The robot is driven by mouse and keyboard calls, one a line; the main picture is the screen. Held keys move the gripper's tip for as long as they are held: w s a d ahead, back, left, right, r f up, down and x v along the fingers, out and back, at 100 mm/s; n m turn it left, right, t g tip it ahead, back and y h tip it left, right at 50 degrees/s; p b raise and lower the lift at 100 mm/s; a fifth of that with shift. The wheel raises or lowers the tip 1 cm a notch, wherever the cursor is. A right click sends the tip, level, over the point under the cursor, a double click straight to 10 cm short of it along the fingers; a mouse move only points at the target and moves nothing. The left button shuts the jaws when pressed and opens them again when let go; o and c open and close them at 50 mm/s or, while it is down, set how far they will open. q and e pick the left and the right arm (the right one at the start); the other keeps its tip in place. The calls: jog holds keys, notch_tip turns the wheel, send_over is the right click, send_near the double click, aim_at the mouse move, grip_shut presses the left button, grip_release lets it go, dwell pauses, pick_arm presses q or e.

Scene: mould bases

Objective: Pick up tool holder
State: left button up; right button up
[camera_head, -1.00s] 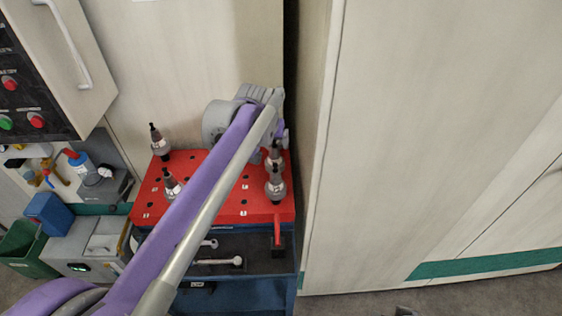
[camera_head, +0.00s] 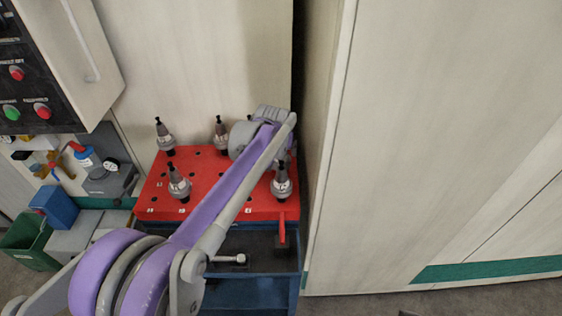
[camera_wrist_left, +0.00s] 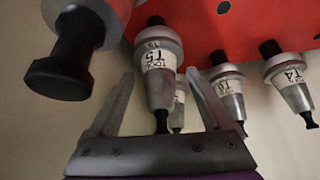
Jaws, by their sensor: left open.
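Several grey tool holders stand upright on a red rack plate (camera_head: 206,172). In the head view they include a back-left one (camera_head: 164,137), a back-middle one (camera_head: 221,135), a front-left one (camera_head: 179,184) and a front-right one (camera_head: 281,182). My left arm crosses the plate, and its wrist is at the back right, hiding the gripper there. In the left wrist view my left gripper (camera_wrist_left: 160,73) is open, with holder T5 (camera_wrist_left: 158,65) appearing between its fingers, not gripped. Holders T6 (camera_wrist_left: 229,95) and T4 (camera_wrist_left: 292,85) are to the right. My right gripper is not in view.
In the left wrist view another holder with a black end (camera_wrist_left: 75,50) is close to the left finger. A tall cabinet (camera_head: 420,150) stands right of the rack. A control panel (camera_head: 35,80) is at left. A red handle (camera_head: 282,228) is at the plate's front.

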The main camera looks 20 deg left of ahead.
pick_arm(q)
grip_shut()
dwell(0.4)
jog(key=shift+r, duration=0.1)
dwell(0.9)
